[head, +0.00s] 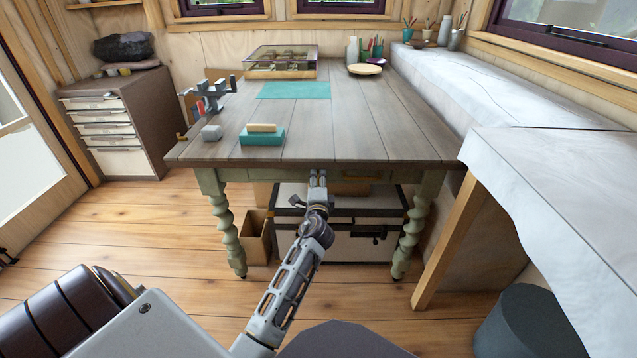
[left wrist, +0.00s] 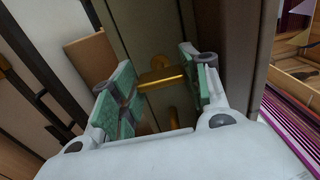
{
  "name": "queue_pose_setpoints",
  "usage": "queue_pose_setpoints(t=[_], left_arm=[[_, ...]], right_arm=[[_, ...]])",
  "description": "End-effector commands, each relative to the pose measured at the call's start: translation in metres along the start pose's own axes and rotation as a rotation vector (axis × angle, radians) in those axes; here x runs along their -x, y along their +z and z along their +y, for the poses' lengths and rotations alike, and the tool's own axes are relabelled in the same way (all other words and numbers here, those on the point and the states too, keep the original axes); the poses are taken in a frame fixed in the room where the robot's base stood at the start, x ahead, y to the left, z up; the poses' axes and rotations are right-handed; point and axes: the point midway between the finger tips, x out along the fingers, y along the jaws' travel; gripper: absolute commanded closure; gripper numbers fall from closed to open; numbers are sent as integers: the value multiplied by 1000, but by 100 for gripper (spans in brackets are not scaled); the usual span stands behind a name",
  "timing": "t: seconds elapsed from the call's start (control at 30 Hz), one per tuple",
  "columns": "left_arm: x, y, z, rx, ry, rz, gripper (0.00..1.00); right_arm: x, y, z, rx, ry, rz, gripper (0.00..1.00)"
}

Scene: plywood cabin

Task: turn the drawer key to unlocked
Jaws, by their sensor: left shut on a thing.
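My left gripper (head: 317,178) is at the front edge of the wooden table (head: 360,140), in front of the apron below the tabletop. In the left wrist view, the green-padded fingers of the left gripper (left wrist: 160,88) stand on either side of a brass key (left wrist: 163,80) and are shut on it. The key's flat bow lies crosswise between the pads. Another small brass part shows just below it, partly hidden by the gripper. In the head view the key is hidden by the gripper. I cannot tell the lock's state. My right gripper is not in view.
A grey clamp-like thing (head: 213,92), a small grey block (head: 211,132) and a teal block (head: 262,137) are near the table's left side. A chest (head: 345,243) stands beneath the table. A covered bench (head: 560,165) is at the right. Floor is clear at left.

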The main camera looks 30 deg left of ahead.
Motion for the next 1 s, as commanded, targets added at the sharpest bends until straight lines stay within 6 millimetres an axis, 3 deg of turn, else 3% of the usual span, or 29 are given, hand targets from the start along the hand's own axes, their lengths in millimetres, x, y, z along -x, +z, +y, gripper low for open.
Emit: queue_pose_setpoints(t=[0.1,0.13,0.3,0.73,1.0], left_arm=[[0,1,1,1,2,-2,78],[0,1,1,1,2,-2,51],[0,0,1,0,2,-1,32],[2,0,0,0,0,0,32],[16,0,1,0,2,1,32]], right_arm=[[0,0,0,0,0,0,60],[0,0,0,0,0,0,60],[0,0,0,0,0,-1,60],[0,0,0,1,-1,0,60],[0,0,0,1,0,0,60]])
